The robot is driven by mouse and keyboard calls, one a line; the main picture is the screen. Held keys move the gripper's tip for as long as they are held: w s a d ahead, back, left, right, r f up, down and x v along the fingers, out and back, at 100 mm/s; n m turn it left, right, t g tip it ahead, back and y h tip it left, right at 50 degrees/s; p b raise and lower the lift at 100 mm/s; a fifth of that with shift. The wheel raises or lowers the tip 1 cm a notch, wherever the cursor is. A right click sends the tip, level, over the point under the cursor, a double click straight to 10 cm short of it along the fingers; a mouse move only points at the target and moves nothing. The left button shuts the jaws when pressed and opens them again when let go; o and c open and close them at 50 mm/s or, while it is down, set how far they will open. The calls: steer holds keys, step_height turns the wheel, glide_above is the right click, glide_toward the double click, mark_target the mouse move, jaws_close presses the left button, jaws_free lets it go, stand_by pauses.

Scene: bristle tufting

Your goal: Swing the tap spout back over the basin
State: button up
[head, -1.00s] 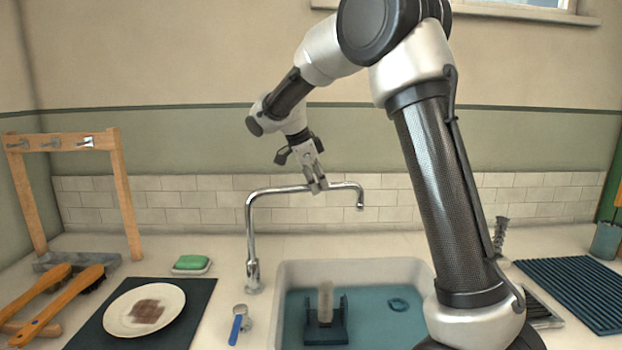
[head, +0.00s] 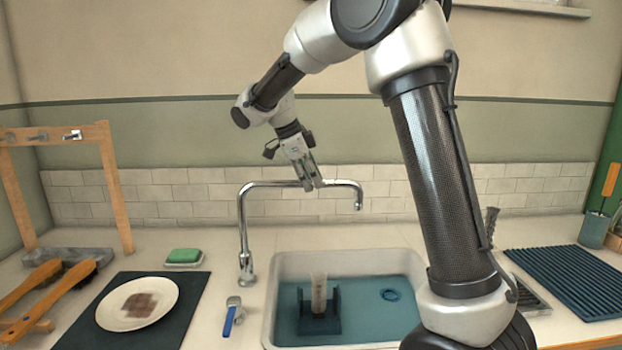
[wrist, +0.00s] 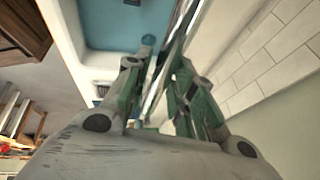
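The chrome tap spout (head: 290,184) rises from the counter left of the basin and reaches right; its downturned outlet hangs above the basin. My gripper (head: 312,186) is at the middle of the spout's horizontal run, with one finger on each side. In the wrist view the spout (wrist: 164,78) passes between the fingers; I cannot tell whether both fingers press on it. The basin (head: 345,264) has a pale rim and a blue-green inside.
A dark block holder (head: 320,326) with an upright pale piece stands in the basin. A blue-handled tool (head: 232,318) and green soap (head: 184,256) lie left of it. A plate (head: 112,310), brushes (head: 45,303) and a wooden rack (head: 112,190) are farther left. A ribbed mat (head: 570,282) lies right.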

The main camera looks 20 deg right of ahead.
steer(key=o, duration=0.3)
steer(key=shift+s, duration=0.1)
steer(key=shift+a+r, duration=0.1)
steer(key=v, duration=1.1)
steer(key=shift+r, duration=0.3)
steer(key=shift+a, duration=0.15)
